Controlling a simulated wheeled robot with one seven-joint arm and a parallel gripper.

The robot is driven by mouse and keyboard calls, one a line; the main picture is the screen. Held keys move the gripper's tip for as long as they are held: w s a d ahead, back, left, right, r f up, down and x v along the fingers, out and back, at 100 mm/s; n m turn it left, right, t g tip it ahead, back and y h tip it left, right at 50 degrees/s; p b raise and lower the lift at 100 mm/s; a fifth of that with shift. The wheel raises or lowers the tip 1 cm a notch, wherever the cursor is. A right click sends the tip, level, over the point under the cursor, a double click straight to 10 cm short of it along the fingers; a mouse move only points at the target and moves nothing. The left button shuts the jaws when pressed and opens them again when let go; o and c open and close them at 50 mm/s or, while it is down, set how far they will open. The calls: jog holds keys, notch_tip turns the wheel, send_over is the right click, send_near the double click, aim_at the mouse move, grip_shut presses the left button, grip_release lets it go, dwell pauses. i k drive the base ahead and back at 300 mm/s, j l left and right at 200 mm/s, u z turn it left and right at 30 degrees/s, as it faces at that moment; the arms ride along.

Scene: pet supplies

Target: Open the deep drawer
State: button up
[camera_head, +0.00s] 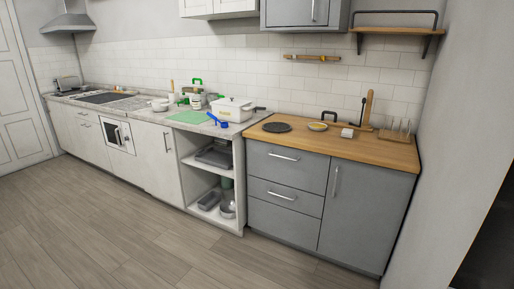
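The grey base cabinet on the right has a stack of closed drawer fronts on its left side. The top drawer (286,168) has a horizontal metal bar handle (284,156). A drawer below it (290,203) has a similar handle (281,195). The lowest front (282,225) shows no clear handle. I cannot tell for certain which front is the deep drawer. A tall grey door (365,215) with a vertical handle (337,181) stands closed to the right of the drawers. My gripper is not in view.
A wooden worktop (340,140) over the drawers holds a dark round plate (277,127) and small items. An open shelf unit (240,185) with pans adjoins on the left. A grey wall (450,130) bounds the right. The wood floor (140,230) in front is clear.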

aim_at(309, 171)
jog(key=i+j+u, duration=0.1)
jog(key=i+u, duration=0.2)
jog(key=i, duration=0.35)
jog(key=i+u, duration=0.35)
jog(key=i, duration=0.3)
jog(key=i+j+z, duration=0.1)
jog(key=i+z, duration=0.25)
jog(key=i+j+z, duration=0.3)
jog(key=i, duration=0.2)
jog(key=i+j+z, duration=0.2)
jog(key=i+z, duration=0.2)
jog(key=i+j+z, duration=0.4)
jog(key=l, duration=0.1)
